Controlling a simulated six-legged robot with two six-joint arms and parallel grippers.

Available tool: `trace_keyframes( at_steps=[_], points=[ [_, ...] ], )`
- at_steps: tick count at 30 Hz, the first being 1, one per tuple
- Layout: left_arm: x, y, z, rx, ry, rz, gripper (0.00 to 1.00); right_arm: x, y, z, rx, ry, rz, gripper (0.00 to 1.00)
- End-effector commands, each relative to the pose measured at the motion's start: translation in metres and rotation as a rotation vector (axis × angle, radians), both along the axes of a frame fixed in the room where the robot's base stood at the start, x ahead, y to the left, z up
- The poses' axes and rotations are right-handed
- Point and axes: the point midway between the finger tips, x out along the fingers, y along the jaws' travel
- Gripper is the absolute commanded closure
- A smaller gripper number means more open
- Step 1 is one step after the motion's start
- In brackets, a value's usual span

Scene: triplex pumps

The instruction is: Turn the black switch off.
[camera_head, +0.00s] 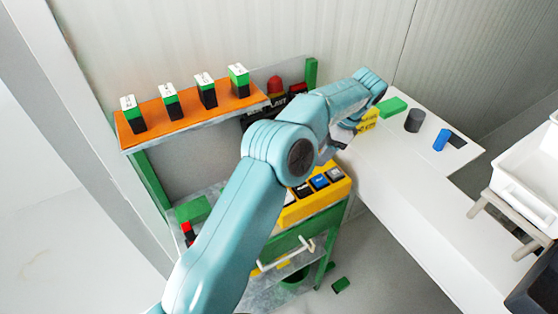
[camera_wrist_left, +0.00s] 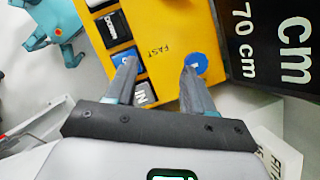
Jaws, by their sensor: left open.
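A yellow switch box (camera_head: 318,200) stands on the green-framed workbench, partly behind my left arm. A row of switches lies on its top. The black switch (camera_head: 303,189) with a pale label sits beside a blue switch (camera_head: 319,181). In the left wrist view the black switch (camera_wrist_left: 116,27) is near the top, beyond the left fingertip. I cannot tell its on or off position. My left gripper (camera_wrist_left: 161,66) is open and empty over the yellow panel. Its left finger overlaps the blue switch (camera_wrist_left: 123,59), and its right finger overlaps a round blue button (camera_wrist_left: 198,62).
A dark switch (camera_wrist_left: 141,93) lies nearer the gripper base. A black sign (camera_wrist_left: 265,45) stands at the panel's right. An orange shelf (camera_head: 190,115) holds several green-black blocks. A white table (camera_head: 400,170) carries a dark cylinder (camera_head: 415,120) and a blue cylinder (camera_head: 441,140).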

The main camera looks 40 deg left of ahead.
Motion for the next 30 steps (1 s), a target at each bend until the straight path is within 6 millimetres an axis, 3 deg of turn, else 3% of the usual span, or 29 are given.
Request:
trace_keyframes(
  at_steps=[13, 21, 30],
  points=[
    [-0.069, 0.071, 0.002, 0.001, 0.005, 0.002, 0.47, 0.0, 0.0, 0.001, 0.0, 0.0, 0.0, 0.57],
    [-0.077, 0.083, -0.038, 0.001, 0.007, 0.0, 0.47, 0.0, 0.0, 0.006, 0.0, 0.001, 0.0, 0.57],
    [-0.078, 0.085, -0.047, 0.0, 0.006, 0.0, 0.47, 0.0, 0.0, 0.006, 0.0, 0.0, 0.0, 0.57]
  ],
)
